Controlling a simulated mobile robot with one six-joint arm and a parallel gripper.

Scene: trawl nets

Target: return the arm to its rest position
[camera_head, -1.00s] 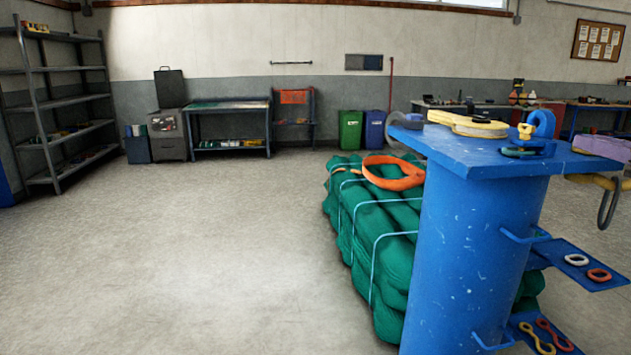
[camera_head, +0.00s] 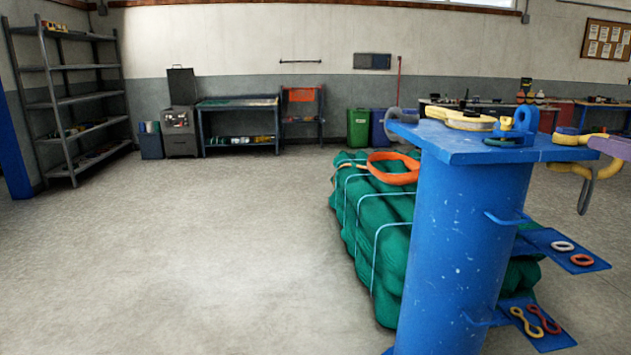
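Neither my arm nor my gripper shows in this view, so its pose and whether it holds anything cannot be seen. A blue steel pedestal (camera_head: 461,245) with a flat blue top plate (camera_head: 450,148) stands close by at the right. On the plate lie a yellow item (camera_head: 470,120) and a blue shackle-like piece (camera_head: 524,120). A yellow hook-shaped piece (camera_head: 570,168) and a purple item (camera_head: 609,147) show at its right edge.
A bundle of green netting (camera_head: 375,215) with an orange strap (camera_head: 392,172) lies behind the pedestal. Small side shelves (camera_head: 568,241) jut out from the pedestal's right. A metal shelf rack (camera_head: 70,100) and workbench (camera_head: 238,118) stand at the back. The floor (camera_head: 180,250) at left and centre is clear.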

